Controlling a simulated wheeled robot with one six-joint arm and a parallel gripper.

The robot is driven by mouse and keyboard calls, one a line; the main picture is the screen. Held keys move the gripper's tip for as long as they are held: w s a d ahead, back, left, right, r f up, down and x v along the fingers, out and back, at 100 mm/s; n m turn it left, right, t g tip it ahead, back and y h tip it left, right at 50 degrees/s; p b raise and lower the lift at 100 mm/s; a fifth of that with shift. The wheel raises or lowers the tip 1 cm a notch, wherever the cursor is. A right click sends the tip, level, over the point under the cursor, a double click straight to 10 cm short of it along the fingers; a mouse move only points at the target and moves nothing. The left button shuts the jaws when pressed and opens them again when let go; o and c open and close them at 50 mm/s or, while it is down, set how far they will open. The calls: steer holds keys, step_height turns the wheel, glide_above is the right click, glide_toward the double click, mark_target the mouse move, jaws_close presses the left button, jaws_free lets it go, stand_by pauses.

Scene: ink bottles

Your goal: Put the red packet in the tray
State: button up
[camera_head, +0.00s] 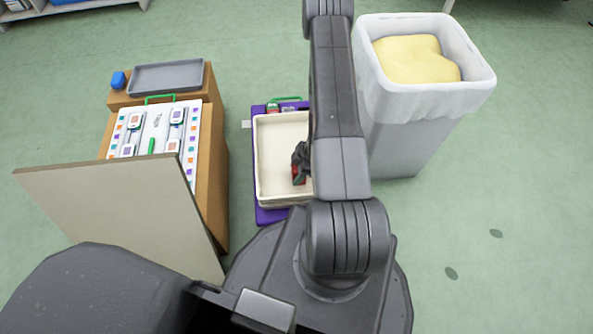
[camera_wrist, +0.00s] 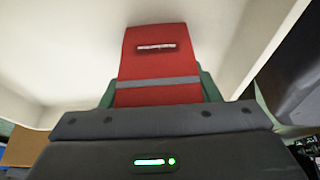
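The red packet (camera_wrist: 160,65) with a grey band fills the middle of the wrist view. It also shows as a small red patch (camera_head: 298,174) in the head view. My gripper (camera_head: 301,158) is at the packet, over the cream bin (camera_head: 268,190). In the wrist view it looks shut on the packet's near end, with green finger parts showing on both sides of the packet. That end is hidden by the gripper's dark body. A shallow grey tray (camera_head: 166,77) lies on a brown cabinet at the left and looks empty.
The cream bin stands on a purple base (camera_head: 268,215). A white board (camera_head: 150,133) with devices and a blue object (camera_head: 118,80) are by the grey tray. A tilted panel (camera_head: 130,215) stands in front of the cabinet. A tall lined bin (camera_head: 405,135) stands right.

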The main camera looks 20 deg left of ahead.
steer(key=o, duration=0.4)
steer(key=shift+r, duration=0.1)
steer(key=p+v, duration=0.6)
steer(key=v, duration=0.6)
steer(key=shift+a+r, duration=0.1)
